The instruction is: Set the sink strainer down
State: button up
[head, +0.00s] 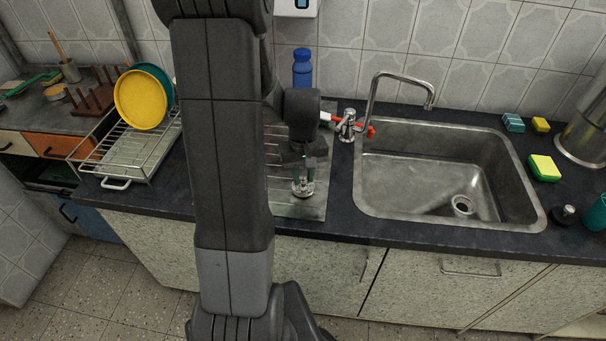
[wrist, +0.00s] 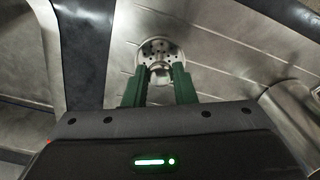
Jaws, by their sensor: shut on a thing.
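The sink strainer (head: 302,188) is a small round steel piece with a knob and holes. It is at the grooved steel drainboard (head: 308,210), left of the sink. My gripper (head: 304,168) points down and is shut on the strainer. In the wrist view, its two green fingertips (wrist: 159,72) close on the strainer's knob, and the perforated disc (wrist: 158,50) shows beyond them. The disc is over the ridged drainboard (wrist: 225,40). I cannot tell whether it touches the surface. My arm hides the drainboard's left part.
The steel sink (head: 420,185) with its tap (head: 400,80) is to the right. A blue bottle (head: 302,68) stands behind my gripper. A dish rack (head: 130,150) with a yellow plate (head: 142,99) is left. Sponges (head: 543,168) and a dark stopper (head: 565,213) lie right of the sink.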

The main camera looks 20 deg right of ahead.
aim_at(303, 178)
jog(key=shift+f, duration=0.2)
jog(key=shift+f, duration=0.15)
jog(key=o, duration=1)
notch_tip(303, 178, up, 13)
jog(key=shift+f+p, duration=0.2)
jog(key=shift+p, duration=0.1)
